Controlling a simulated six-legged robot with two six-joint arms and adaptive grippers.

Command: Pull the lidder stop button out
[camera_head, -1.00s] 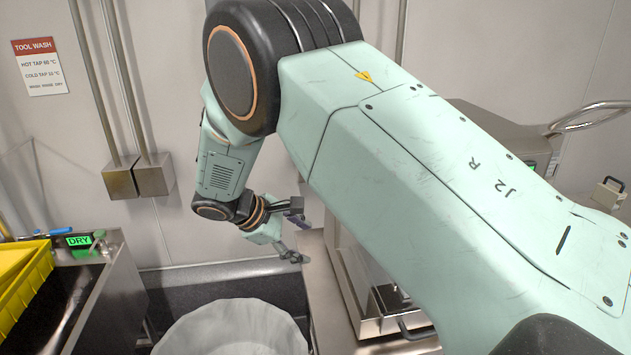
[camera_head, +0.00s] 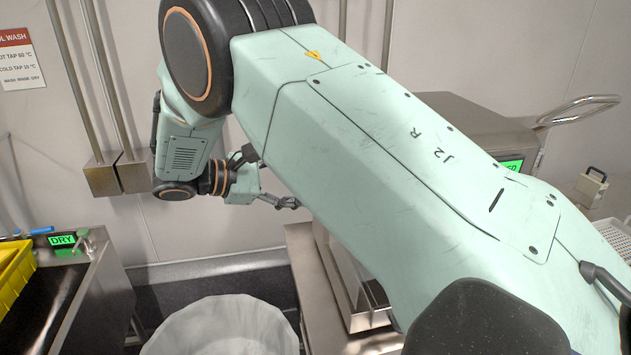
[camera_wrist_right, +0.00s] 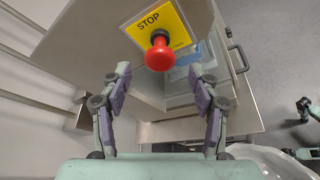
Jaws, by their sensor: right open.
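The lidder stop button (camera_wrist_right: 160,56) is a red mushroom knob on a yellow plate marked STOP (camera_wrist_right: 158,24) in the right wrist view. My right gripper (camera_wrist_right: 163,78) is open, with its two fingers spread to either side below the button and apart from it. In the head view my right gripper (camera_head: 284,202) shows small beyond my large arm link, near the steel machine. The button is hidden in the head view.
A steel machine (camera_head: 340,280) stands behind my arm. A bin with a pale liner (camera_head: 222,328) stands below the gripper. A sink unit with a DRY sign (camera_head: 62,240) and a yellow crate (camera_head: 14,268) are at the left. Wall pipes (camera_head: 112,80) run behind.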

